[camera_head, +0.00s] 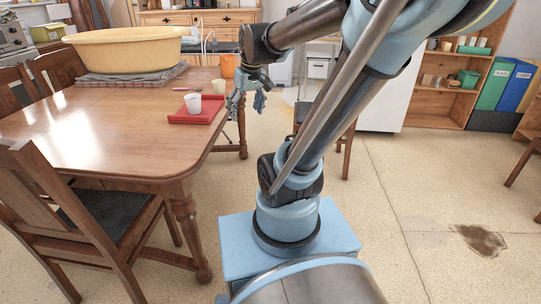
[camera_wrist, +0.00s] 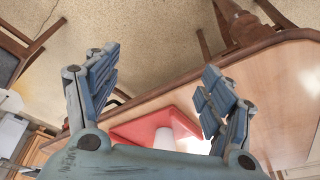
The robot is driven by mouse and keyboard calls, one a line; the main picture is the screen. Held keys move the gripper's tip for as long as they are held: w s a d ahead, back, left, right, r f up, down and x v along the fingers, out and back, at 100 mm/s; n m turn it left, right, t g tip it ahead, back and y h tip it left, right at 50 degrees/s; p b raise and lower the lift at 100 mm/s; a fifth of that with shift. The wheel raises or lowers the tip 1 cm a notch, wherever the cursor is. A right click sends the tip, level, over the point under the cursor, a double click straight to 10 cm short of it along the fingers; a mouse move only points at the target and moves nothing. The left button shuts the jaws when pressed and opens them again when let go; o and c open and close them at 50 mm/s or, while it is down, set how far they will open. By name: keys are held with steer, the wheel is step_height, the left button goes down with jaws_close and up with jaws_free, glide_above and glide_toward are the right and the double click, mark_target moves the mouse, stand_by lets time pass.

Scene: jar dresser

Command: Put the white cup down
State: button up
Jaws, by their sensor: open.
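The white cup (camera_head: 193,103) stands upright on a red tray (camera_head: 205,116) near the right edge of the wooden table (camera_head: 95,140). My gripper (camera_head: 246,102) is open and empty, just past the table's right edge, to the right of the tray and apart from the cup. In the wrist view my gripper (camera_wrist: 160,72) shows two spread fingers with nothing between them. The red tray (camera_wrist: 140,129) and a white cup (camera_wrist: 164,138) show low in that view, partly hidden by my gripper's body.
A second small white vessel (camera_head: 219,86) and an orange container (camera_head: 228,66) stand behind the tray. A large yellow basin (camera_head: 125,48) sits on a folded cloth (camera_head: 130,80). Wooden chairs (camera_head: 75,225) surround the table. The table's front half is clear.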

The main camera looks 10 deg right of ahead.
steer(key=s+d+f+m+h, duration=0.1)
steer(key=s+d+f+m, duration=0.2)
steer(key=s+f, duration=0.7)
steer(key=s+d, duration=0.2)
steer(key=s, duration=0.2)
steer(key=shift+d+f+m, duration=0.25)
steer(key=shift+f+m, duration=0.15)
